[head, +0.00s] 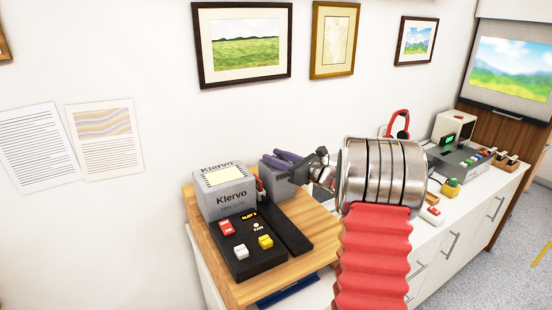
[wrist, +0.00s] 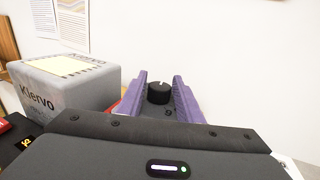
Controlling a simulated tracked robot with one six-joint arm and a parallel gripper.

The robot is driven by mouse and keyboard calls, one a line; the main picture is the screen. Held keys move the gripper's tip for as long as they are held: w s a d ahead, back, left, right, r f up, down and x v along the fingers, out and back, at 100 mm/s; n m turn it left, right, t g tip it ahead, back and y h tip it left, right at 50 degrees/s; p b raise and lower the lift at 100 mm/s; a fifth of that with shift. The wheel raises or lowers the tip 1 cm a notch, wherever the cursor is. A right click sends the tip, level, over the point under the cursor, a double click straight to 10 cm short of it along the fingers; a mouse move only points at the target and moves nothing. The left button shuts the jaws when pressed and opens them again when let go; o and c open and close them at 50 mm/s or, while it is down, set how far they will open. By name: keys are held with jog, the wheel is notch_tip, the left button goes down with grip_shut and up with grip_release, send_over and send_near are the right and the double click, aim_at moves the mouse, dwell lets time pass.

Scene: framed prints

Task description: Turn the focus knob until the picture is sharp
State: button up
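The black focus knob (wrist: 158,93) shows in the wrist view between the two purple fingers of my gripper (wrist: 159,76). Gaps show on both sides of the knob, so the fingers are open and appear clear of it; how deep it sits between them is hard to tell. In the head view my gripper (head: 283,159) is at the right of the grey Klervo projector (head: 232,197), by a smaller grey block (head: 274,181). The knob cannot be made out there. The projected landscape picture (head: 510,68) on the screen at the far right looks blurred.
A black panel (head: 262,262) with red, yellow and white buttons lies in front of the projector on a wooden top (head: 285,287). A white counter (head: 480,192) with other devices runs right. Framed prints (head: 245,44) hang on the wall behind.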

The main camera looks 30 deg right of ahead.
jog(key=c, duration=0.7)
jog(key=shift+h, duration=0.3)
jog(key=shift+r+m+t+h, duration=0.2)
jog(key=shift+m+t+h, duration=0.2)
jog(key=shift+m+h, duration=1.1)
jog(key=shift+w+m+h, duration=0.1)
jog(key=shift+m+h, duration=0.5)
jog(key=shift+h, duration=0.8)
jog(key=shift+m+h, duration=0.3)
jog(key=shift+h, duration=0.2)
jog(key=o, duration=1.1)
jog(key=shift+f, duration=0.15)
jog(key=shift+c, duration=0.2)
